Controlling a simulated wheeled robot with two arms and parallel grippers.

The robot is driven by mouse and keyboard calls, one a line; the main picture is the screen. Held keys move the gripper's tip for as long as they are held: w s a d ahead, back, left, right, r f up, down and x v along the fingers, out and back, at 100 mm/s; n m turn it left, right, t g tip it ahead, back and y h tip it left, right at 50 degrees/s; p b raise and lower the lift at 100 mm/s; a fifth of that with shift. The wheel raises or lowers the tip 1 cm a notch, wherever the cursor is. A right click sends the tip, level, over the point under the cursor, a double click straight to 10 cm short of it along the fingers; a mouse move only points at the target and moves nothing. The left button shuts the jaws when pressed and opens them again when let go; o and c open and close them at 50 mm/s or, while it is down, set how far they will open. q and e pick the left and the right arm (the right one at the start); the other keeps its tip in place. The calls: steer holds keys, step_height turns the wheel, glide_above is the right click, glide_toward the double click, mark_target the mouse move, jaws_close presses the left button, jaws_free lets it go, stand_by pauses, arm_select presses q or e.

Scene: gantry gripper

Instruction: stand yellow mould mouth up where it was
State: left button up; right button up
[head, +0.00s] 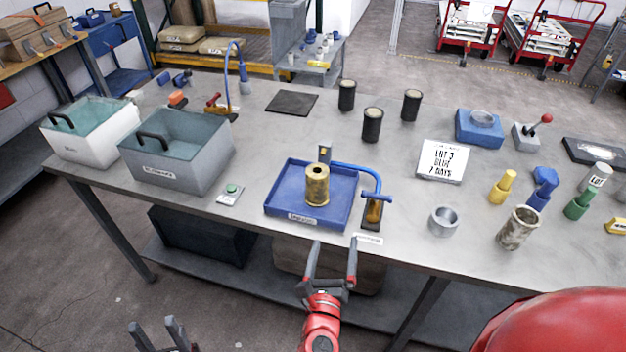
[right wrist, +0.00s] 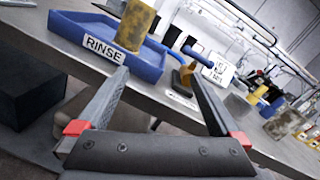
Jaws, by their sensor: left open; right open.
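A yellow, brass-like cylinder, which looks like the yellow mould (head: 317,186), stands upright in the blue rinse tray (head: 283,216). Its top face has a small dark hole in the middle; I cannot tell whether this is its mouth. My right gripper (head: 333,246) is open and empty, in front of the table edge and short of the tray. My left gripper (head: 153,328) is open and empty, low in front of the table at bottom left.
A blue-handled clamp stand (head: 373,208) stands right of the tray. A grey bin (head: 185,160) and a green button box (head: 230,193) are left. A metal ring (head: 443,222), a mottled cup (head: 517,229) and a sign (head: 443,161) are right. Black cylinders (head: 372,125) stand behind.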

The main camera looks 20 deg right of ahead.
steer(key=a+r+m+y+p, duration=0.1)
steer(key=a+r+m+y, duration=0.1)
steer(key=a+m+y, duration=0.1)
steer(key=p, duration=0.4)
glide_toward(317, 193)
steer(key=shift+w+d+r+t, duration=0.15)
steer(key=shift+d+r+t, duration=0.1)
steer(key=shift+r+t, duration=0.2)
steer(key=x, duration=0.3)
steer(key=p+x, duration=0.1)
steer(key=shift+w+f, duration=0.25)
steer(key=shift+f, duration=0.1)
steer(key=shift+f+p+x, duration=0.2)
steer(key=shift+p+x, duration=0.1)
steer(key=shift+x, duration=1.25)
steer(key=shift+f+p+x, duration=0.2)
steer(key=shift+p+x, duration=0.05)
steer(key=shift+x, duration=1.3)
